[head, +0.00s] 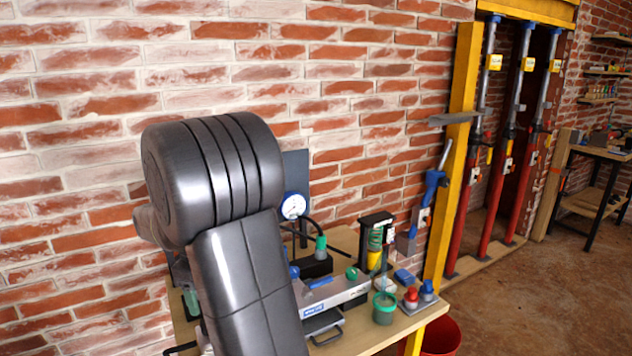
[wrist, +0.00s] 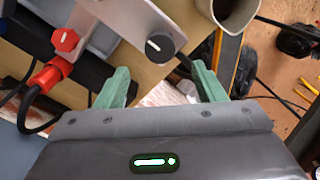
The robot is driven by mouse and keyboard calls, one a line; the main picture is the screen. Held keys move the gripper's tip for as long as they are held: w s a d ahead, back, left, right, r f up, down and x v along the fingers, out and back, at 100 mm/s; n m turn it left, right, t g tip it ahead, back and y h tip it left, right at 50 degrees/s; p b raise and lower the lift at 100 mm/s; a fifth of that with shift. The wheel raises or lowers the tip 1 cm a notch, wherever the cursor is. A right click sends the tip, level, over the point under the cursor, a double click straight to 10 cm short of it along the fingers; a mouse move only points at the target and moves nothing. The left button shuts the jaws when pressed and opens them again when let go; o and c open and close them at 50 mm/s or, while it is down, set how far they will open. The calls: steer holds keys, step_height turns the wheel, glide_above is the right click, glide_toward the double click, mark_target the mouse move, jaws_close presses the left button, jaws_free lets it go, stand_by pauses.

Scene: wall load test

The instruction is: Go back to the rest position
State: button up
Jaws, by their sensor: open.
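My gripper (wrist: 158,88) shows in the wrist view with its two green fingers wide apart and nothing between them. Beyond the fingers is a metal bracket or panel (wrist: 118,20) with a black knob (wrist: 160,46) and a red knob (wrist: 66,39). A red connector (wrist: 45,78) on a black cable is at the left. In the head view my dark arm fills the middle and hides part of the bench; my gripper does not show there.
The wooden bench (head: 385,336) holds a pressure gauge (head: 293,206), a grey device (head: 335,290), a green cup (head: 384,307) and red and blue caps. A red bucket (head: 442,338) stands beside it. Yellow-framed red props (head: 498,190) stand right. Brown floor (head: 540,300) is clear.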

step_height(320, 180, down, 8)
steer(key=shift+r, duration=0.1)
stand_by(0.5)
